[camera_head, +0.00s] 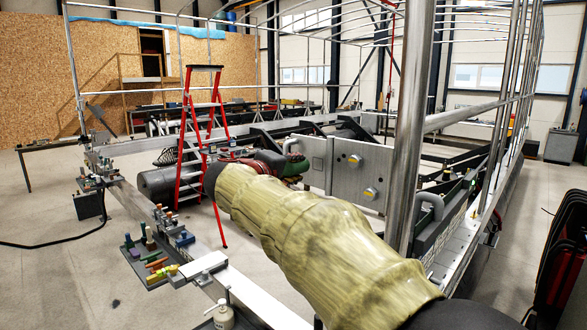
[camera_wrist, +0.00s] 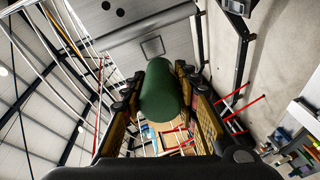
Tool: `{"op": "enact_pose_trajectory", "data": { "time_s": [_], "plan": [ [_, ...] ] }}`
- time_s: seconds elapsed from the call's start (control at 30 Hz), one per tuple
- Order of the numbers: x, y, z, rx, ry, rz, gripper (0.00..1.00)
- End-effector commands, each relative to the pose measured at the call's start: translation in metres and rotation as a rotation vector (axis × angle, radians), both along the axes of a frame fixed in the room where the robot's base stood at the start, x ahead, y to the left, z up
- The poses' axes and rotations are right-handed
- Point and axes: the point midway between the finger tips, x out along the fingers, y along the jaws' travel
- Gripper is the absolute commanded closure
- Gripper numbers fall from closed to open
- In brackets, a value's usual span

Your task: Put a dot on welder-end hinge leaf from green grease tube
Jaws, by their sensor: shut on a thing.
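My gripper (camera_head: 282,166) is at the end of my yellow-sleeved arm in the head view. It is shut on the green grease tube (camera_wrist: 165,92), which lies between both jaws in the wrist view. In the head view the tube (camera_head: 293,179) shows only as a small dark green part. A grey upright hinge leaf (camera_head: 315,158) stands just right of my gripper. A second grey leaf (camera_head: 345,182) with brass-coloured bolts adjoins it on the right. I cannot tell which is the welder-end leaf, whether the tube touches either, or whether a dot is present.
A thick metal post (camera_head: 408,130) stands right of the leaves, close to my arm. A red stepladder (camera_head: 201,130) stands behind left. A long bench beam (camera_head: 135,203) carries clamps, with small coloured tools (camera_head: 155,262) and a white pump bottle (camera_head: 223,314) nearer. Open floor lies left.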

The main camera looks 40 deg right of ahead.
Motion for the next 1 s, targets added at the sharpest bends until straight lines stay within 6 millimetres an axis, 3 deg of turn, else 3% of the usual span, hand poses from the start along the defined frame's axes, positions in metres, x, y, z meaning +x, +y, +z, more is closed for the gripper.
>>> {"op": "enact_pose_trajectory", "data": {
  "time_s": [1.0],
  "plan": [
    [0.002, -0.012, 0.001, 0.0, -0.002, 0.0, 0.95]
  ]
}}
